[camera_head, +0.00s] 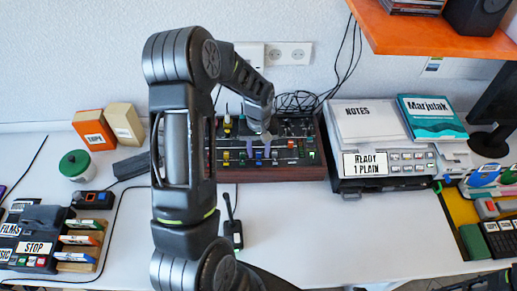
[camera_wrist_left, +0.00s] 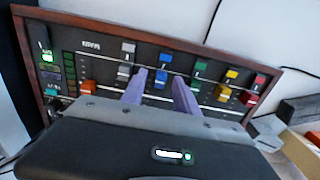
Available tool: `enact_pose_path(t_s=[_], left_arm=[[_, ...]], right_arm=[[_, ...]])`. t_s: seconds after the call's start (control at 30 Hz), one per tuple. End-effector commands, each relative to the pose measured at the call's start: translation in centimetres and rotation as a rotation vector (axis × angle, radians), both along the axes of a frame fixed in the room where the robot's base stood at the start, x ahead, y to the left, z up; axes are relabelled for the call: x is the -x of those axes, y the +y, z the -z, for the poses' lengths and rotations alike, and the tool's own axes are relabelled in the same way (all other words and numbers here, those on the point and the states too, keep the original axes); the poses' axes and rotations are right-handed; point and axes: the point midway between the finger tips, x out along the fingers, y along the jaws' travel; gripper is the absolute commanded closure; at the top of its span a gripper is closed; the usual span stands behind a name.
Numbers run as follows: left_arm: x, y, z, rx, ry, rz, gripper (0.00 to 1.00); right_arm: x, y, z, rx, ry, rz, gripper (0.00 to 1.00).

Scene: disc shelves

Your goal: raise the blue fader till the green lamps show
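The dark, wood-edged mixer panel (camera_head: 265,172) stands at the back of the table; it also fills the left wrist view (camera_wrist_left: 110,63). A blue fader cap (camera_wrist_left: 161,80) shows there below a blue patch (camera_wrist_left: 165,57). My left gripper (camera_head: 264,151) reaches down over the panel. Its two purple fingertips (camera_wrist_left: 162,90) are apart, one on each side of the blue cap, with visible gaps; I cannot tell whether either touches it. A column of small greenish lamps (camera_wrist_left: 69,72) is on the panel; whether they are lit is unclear. My right gripper is not seen.
White, green, yellow, red and orange (camera_wrist_left: 88,88) caps flank the blue one. A grey labelled machine (camera_head: 392,172) stands right of the panel. A black handheld radio (camera_head: 233,234) stands in front. The table's front middle (camera_head: 320,235) is clear.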

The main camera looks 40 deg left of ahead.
Motion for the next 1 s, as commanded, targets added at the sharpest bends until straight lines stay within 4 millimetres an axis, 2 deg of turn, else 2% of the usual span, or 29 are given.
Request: enact_pose_path(t_s=[0.13,0.57,1.0], left_arm=[[-0.02,0.01,-0.01,0.0,0.0,0.0,0.64],[-0.02,0.01,-0.04,0.0,0.0,0.0,0.99],[-0.02,0.01,-0.06,0.0,0.0,0.0,1.0]], right_arm=[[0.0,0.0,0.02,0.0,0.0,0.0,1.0],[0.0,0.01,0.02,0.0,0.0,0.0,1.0],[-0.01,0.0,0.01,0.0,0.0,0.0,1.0]])
